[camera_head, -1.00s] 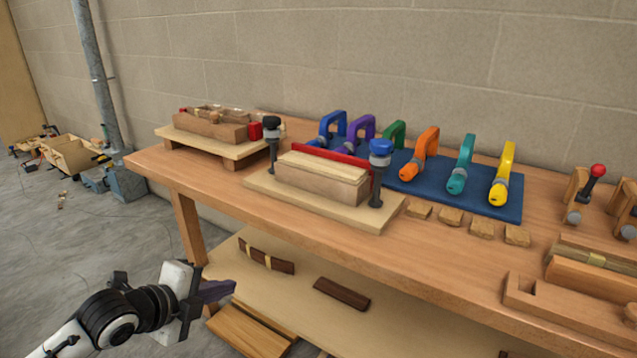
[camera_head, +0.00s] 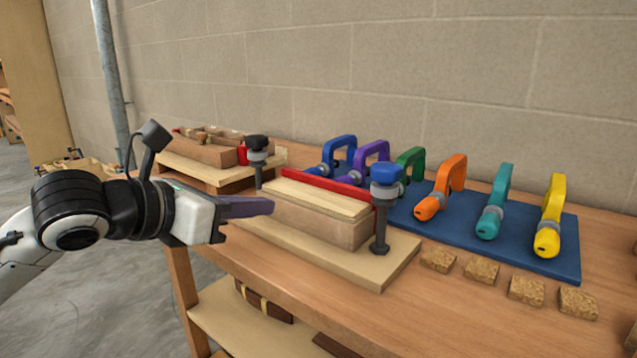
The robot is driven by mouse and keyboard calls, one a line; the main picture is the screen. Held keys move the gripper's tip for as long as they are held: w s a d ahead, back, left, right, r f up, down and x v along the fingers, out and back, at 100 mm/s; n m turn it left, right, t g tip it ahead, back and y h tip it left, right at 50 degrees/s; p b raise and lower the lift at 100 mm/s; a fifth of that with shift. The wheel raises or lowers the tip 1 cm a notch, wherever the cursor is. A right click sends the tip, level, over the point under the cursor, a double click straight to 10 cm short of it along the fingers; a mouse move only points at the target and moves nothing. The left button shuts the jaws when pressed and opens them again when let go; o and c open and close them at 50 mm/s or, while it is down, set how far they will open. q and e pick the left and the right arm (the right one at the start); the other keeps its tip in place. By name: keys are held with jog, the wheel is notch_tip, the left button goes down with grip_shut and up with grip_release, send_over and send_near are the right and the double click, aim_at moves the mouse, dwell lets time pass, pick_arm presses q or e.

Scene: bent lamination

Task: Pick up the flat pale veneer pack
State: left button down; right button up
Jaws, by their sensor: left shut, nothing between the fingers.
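A flat, pale, layered pack (camera_head: 318,197), which looks like the veneer pack, lies on top of a wooden block (camera_head: 318,226). The block stands on a pale board (camera_head: 385,268) on the workbench. My left gripper (camera_head: 270,206) comes in from the left. Its purple-grey fingers are shut and empty, and point right. In the picture their tips overlap the left end of the block, just below the pack's left end. I cannot tell whether they touch it. My right gripper is out of view.
Black posts with a blue knob (camera_head: 386,174) and a black knob (camera_head: 257,144) flank the block. A red strip (camera_head: 330,184) runs behind the pack. Coloured clamps stand on a blue mat (camera_head: 512,245). Several small cork-like blocks (camera_head: 480,270) lie in front.

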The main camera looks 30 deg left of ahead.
aim_at(304, 200)
pick_arm(q)
jog(key=w+p, duration=0.2)
jog(key=w, duration=0.1)
jog(key=w+p, duration=0.2)
jog(key=w, duration=0.1)
jog(key=shift+w+d+r, duration=0.1)
jog(key=shift+w+d, duration=0.1)
jog(key=shift+w, duration=0.1)
jog(key=shift+w+r+p, duration=0.1)
jog(key=shift+w+p, duration=0.1)
jog(key=shift+p, duration=0.1)
jog(key=shift+w+d+p, duration=0.2)
jog(key=shift+w+p, duration=0.25)
jog(key=shift+w, duration=0.95)
jog(key=shift+w+p, duration=0.35)
jog(key=shift+w, duration=0.35)
jog(key=shift+d+f+b, duration=0.15)
jog(key=shift+f+b, duration=0.15)
jog(key=shift+f, duration=0.75)
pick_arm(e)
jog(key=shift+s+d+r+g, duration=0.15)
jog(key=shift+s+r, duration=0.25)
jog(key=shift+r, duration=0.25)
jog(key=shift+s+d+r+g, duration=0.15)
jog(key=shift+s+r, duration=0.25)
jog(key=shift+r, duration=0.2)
